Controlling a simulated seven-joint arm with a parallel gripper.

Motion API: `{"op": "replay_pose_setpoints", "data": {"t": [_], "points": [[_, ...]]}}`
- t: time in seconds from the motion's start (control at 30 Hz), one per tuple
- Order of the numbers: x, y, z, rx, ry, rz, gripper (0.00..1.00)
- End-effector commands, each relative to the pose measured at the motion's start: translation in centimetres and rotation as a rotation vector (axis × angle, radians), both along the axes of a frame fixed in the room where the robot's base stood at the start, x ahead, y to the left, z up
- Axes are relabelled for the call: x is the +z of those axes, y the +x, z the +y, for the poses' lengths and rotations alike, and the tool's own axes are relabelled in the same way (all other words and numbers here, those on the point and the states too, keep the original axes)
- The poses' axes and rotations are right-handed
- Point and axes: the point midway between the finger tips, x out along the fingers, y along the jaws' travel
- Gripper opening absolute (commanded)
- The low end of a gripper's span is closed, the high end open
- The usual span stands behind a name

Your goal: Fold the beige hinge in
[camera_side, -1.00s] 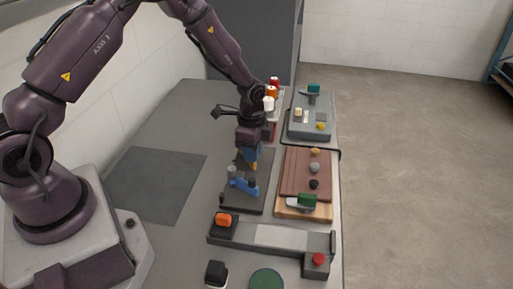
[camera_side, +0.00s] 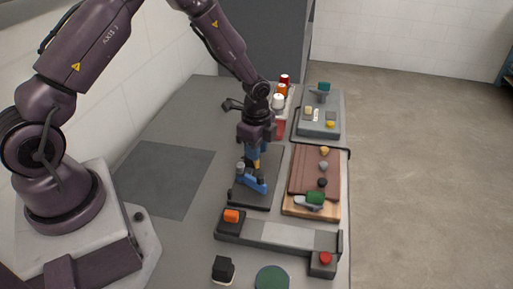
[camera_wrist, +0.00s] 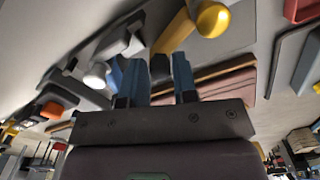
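No part stands out clearly as a beige hinge. A dark board (camera_side: 262,199) in the side view bears a blue piece (camera_side: 254,184) with a pale post and a yellow piece (camera_side: 257,163). My gripper (camera_side: 254,158) points down over the board's far part, by the yellow piece. In the wrist view my gripper (camera_wrist: 158,80) has two blue fingers apart, with a dark part visible in the gap. A yellow arm with a round yellow knob (camera_wrist: 213,19) lies just beyond the fingers. A pale knob (camera_wrist: 96,75) is left of them. Contact with the fingers cannot be told.
Right of the dark board is a wooden board (camera_side: 300,209) with brown slats and several knobs. Behind it is a grey box (camera_side: 318,130). The left tabletop is clear.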

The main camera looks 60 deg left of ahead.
Motion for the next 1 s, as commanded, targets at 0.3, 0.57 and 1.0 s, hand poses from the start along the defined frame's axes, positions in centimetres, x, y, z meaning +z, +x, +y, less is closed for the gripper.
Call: {"op": "replay_pose_setpoints", "data": {"t": [0.3,0.57,1.0], "points": [[0.0,0.0,0.0,0.000,0.000,-0.001,0.47],[2.3,0.1,0.0,0.000,0.002,-0.006,0.47],[11.3,0.1,0.0,0.001,0.000,-0.005,0.47]]}}
